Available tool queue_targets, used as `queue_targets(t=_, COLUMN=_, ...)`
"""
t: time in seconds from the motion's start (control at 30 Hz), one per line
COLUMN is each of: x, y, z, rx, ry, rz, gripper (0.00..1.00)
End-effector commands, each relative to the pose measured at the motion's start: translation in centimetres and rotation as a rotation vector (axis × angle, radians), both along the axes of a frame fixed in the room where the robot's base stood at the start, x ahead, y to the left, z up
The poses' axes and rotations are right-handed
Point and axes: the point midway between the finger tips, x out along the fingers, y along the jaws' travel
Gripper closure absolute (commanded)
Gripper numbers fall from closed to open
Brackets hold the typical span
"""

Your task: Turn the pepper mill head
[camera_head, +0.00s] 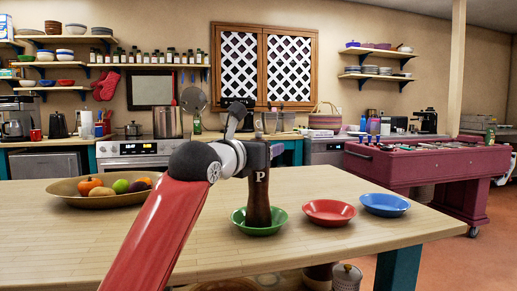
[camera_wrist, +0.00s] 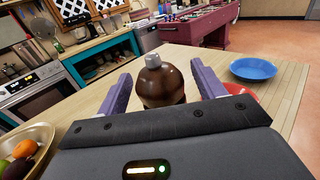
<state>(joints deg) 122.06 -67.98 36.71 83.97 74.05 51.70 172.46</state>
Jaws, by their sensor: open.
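The pepper mill (camera_head: 258,204) is dark brown with a white letter P and stands upright; its base shows at the green dish (camera_head: 240,226), and I cannot tell if it rests inside it. In the wrist view the mill's rounded brown head (camera_wrist: 161,86) with a grey metal knob (camera_wrist: 152,60) lies between the two purple fingers of my gripper (camera_wrist: 161,77). The fingers are open, with gaps visible on both sides of the head. In the head view my gripper (camera_head: 274,151) is at the mill's top and hides it.
A red dish (camera_head: 329,212) and a blue dish (camera_head: 385,205) sit right of the mill on the wooden table (camera_head: 190,240). A fruit bowl (camera_head: 68,191) is at the left. A maroon table (camera_head: 430,166) stands behind at right. A lidded canister (camera_head: 347,276) is below the table's front edge.

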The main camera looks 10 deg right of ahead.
Motion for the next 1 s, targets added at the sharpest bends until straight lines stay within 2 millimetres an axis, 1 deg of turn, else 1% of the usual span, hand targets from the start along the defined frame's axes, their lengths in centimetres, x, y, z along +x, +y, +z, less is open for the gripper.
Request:
queue_targets(t=0.17, x=-0.4, y=0.5, z=0.0, rx=0.000, ry=0.000, rz=0.001, gripper=0.31)
queue_targets(t=0.27, x=-1.4, y=1.4, z=0.0, rx=-0.001, ry=0.001, rz=0.002, gripper=0.31)
queue_targets(t=0.4, x=-3.3, y=3.1, z=0.0, rx=-0.001, ry=0.000, rz=0.002, gripper=0.31)
queue_targets(t=0.6, x=-5.3, y=4.8, z=0.0, rx=-0.001, ry=0.000, rz=0.000, gripper=0.31)
queue_targets(t=0.73, x=-5.8, y=5.1, z=-0.1, rx=0.001, ry=0.001, rz=0.000, gripper=0.31)
queue_targets(t=1.0, x=-5.9, y=5.2, z=-0.1, rx=0.001, ry=0.001, rz=0.000, gripper=0.31)
